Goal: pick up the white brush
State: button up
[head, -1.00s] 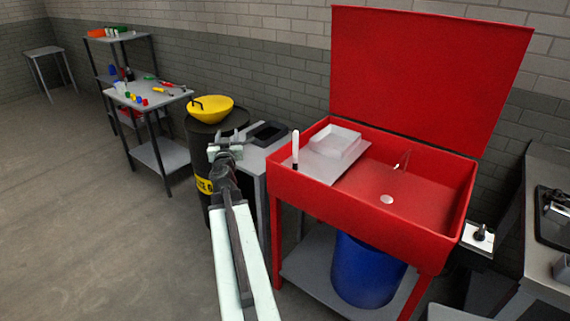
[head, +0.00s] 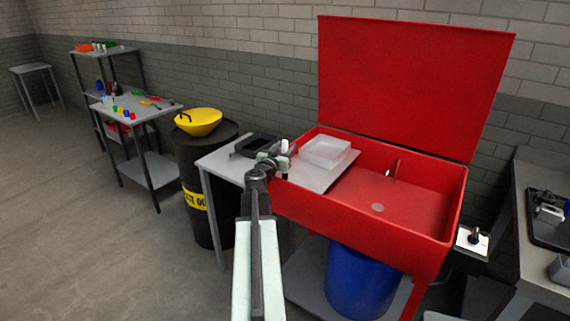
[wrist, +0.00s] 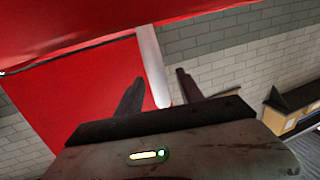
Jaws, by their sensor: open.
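The white brush (head: 284,147) stands upright at the left edge of the red sink, partly hidden by my gripper in the head view. My gripper (head: 274,160) is right at the brush. In the wrist view my gripper (wrist: 159,91) has its two dark fingers apart, and the white brush (wrist: 152,62) shows in the gap between them, slightly tilted in the picture. I cannot tell whether either finger touches it.
The red sink (head: 420,215) has a raised lid (head: 410,85). A translucent white tray (head: 326,152) sits on its grey shelf. A black tray (head: 252,145) lies on the table to the left. A yellow bowl (head: 200,123) rests on a dark barrel (head: 195,165).

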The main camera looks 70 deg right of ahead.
jog(key=d, duration=0.2)
jog(key=shift+d+f, duration=0.1)
jog(key=shift+d, duration=0.3)
jog(key=shift+a, duration=0.1)
grip_shut()
dwell(0.9)
